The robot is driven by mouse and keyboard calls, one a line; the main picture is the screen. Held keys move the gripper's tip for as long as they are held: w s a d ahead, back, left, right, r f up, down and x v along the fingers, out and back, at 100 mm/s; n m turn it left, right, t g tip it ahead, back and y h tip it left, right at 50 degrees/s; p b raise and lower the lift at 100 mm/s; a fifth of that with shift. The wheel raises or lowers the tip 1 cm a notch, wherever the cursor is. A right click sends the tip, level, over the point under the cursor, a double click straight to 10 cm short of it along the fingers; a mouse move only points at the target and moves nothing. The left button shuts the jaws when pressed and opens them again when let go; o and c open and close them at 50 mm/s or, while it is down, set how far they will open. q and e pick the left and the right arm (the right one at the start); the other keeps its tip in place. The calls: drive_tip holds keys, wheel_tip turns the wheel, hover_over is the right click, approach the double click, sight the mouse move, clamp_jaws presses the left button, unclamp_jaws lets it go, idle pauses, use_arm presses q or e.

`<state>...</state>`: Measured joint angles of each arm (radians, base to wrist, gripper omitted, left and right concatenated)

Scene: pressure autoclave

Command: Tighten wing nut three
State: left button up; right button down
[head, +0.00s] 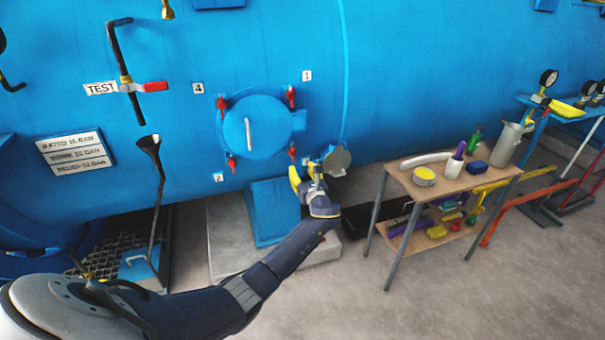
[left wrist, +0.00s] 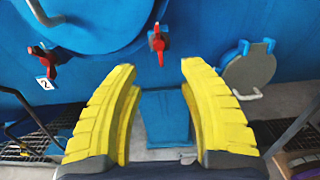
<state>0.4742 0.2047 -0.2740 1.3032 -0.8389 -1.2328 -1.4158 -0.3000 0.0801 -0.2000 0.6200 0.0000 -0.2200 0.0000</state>
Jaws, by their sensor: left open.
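The round blue hatch (head: 250,125) is on the vessel wall, with a red wing nut near each of labels 1 to 4. Wing nut three (head: 291,153) is at the hatch's lower right, beside the partly hidden label 3 (head: 305,161). In the left wrist view wing nut three (left wrist: 158,42) is red, its wing upright, beyond and between the fingertips. Wing nut two (left wrist: 42,65) is farther left, above label 2. My left gripper (head: 305,178) has yellow fingers, is open and empty, and is just below wing nut three, apart from it. My right gripper is not in view.
A grey round cover (head: 337,160) stands close to the right of the gripper, and also shows in the left wrist view (left wrist: 250,68). A blue pedestal (head: 273,211) is below the hatch. A tool cart (head: 397,178) stands to the right. A lever labelled TEST (head: 132,86) is at the left.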

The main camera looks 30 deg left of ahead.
use_arm(q)
drive_tip(key=shift+s+d, duration=0.35)
drive_tip(key=shift+s, duration=0.05)
idle(0.4)
